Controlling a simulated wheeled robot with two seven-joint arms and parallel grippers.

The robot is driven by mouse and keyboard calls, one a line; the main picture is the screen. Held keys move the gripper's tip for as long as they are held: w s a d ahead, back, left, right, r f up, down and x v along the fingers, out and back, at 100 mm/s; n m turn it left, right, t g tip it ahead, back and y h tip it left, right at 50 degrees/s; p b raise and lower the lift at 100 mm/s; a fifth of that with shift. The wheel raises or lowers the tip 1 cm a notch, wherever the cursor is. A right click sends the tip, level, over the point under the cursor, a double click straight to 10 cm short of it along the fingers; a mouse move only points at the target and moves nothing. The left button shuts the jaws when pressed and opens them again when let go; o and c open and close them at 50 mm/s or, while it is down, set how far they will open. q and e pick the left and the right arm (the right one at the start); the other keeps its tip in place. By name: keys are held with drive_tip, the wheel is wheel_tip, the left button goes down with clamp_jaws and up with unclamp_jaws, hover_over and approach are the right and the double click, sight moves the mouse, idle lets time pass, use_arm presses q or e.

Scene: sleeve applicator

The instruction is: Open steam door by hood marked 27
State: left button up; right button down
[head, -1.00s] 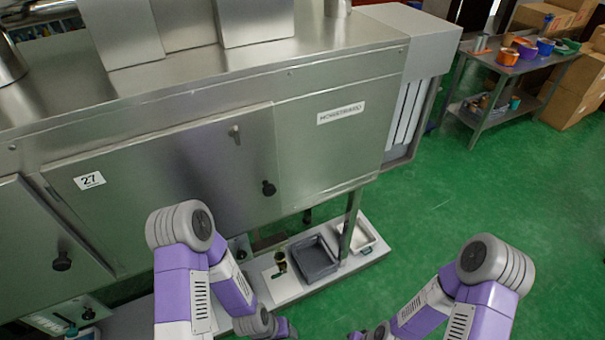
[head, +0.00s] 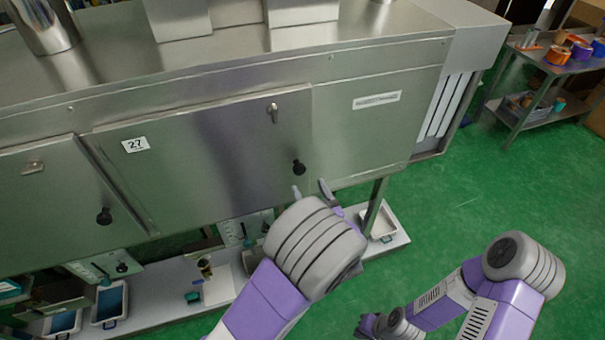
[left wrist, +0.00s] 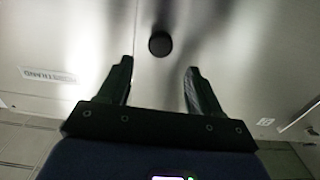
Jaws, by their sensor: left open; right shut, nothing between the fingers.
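The steam door marked 27 (head: 210,165) is a shut steel panel on the front of the long machine. Its white label 27 (head: 136,145) is at upper left and a black round knob (head: 299,167) at lower right. My left gripper (head: 311,190) is open just below and in front of the knob, its palm hidden by my forearm. In the left wrist view the knob (left wrist: 160,43) lies ahead of the two spread fingers (left wrist: 157,70), between their lines and not touching them. My right gripper (head: 370,325) is low at the bottom edge, fingers hard to see, away from the door.
A small metal latch (head: 272,112) sits at the door's upper right. A neighbouring door with its own knob (head: 104,215) is at left. A low shelf (head: 155,296) with trays runs below the machine. Green floor (head: 500,195) is clear at right; a table (head: 535,62) stands behind.

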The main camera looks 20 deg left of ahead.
sight(301, 171)
use_arm(q)
drive_tip(key=x, duration=0.6)
drive_tip(key=shift+w+a, duration=0.15)
clamp_jaws()
